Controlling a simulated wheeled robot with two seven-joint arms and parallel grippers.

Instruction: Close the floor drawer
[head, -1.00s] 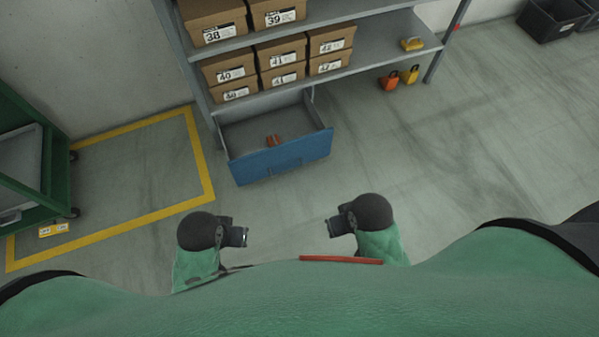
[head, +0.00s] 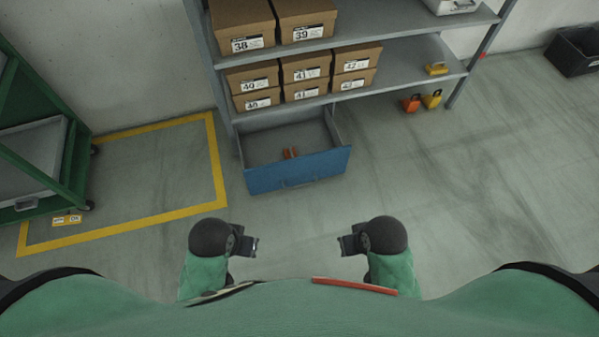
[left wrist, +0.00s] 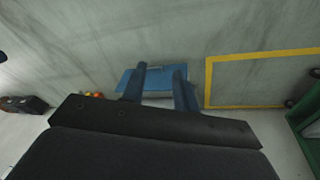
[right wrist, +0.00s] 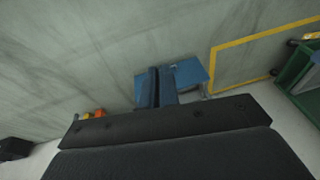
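The floor drawer (head: 298,171) has a blue front and a grey inside, and stands pulled out beneath the shelf's lowest board. A small orange-red item (head: 290,153) lies in it. Both grippers are in front of the drawer, apart from it, one to each side. My left gripper (head: 254,247) is empty, and its two fingers stand apart in the left wrist view (left wrist: 158,82), with the blue drawer front beyond. My right gripper (head: 343,245) is empty; its fingers lie close together in the right wrist view (right wrist: 160,80), with the drawer beyond.
The grey shelf (head: 415,78) holds several shoe boxes (head: 305,68). Orange and yellow padlock-shaped items (head: 421,103) are on the floor right of the drawer. A green cart (head: 62,165) stands left, by a yellow floor line (head: 215,160). The floor before the drawer is clear.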

